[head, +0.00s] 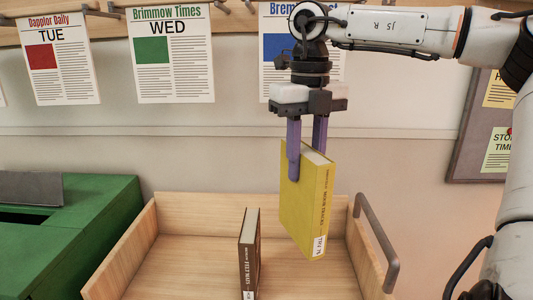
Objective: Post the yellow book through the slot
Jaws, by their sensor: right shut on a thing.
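The yellow book (307,205) hangs upright and slightly tilted in my right gripper (306,160). The purple fingers are shut on its upper edge, one on each side. The book is above the right part of a wooden cart tray and its lower end does not visibly touch anything. A green box (95,235) stands at the left with a dark opening, the slot (25,218), in its top. A grey flap or panel (45,188) stands behind the opening. The slot is partly cut off by the left picture edge. My left gripper is not in view.
The wooden cart tray (185,212) has raised walls and a grey handle (377,243) at right. A brown book (249,255) stands upright inside it. Newspapers, including a Wednesday one (170,85), hang on the wall behind. A notice board (468,150) is at right.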

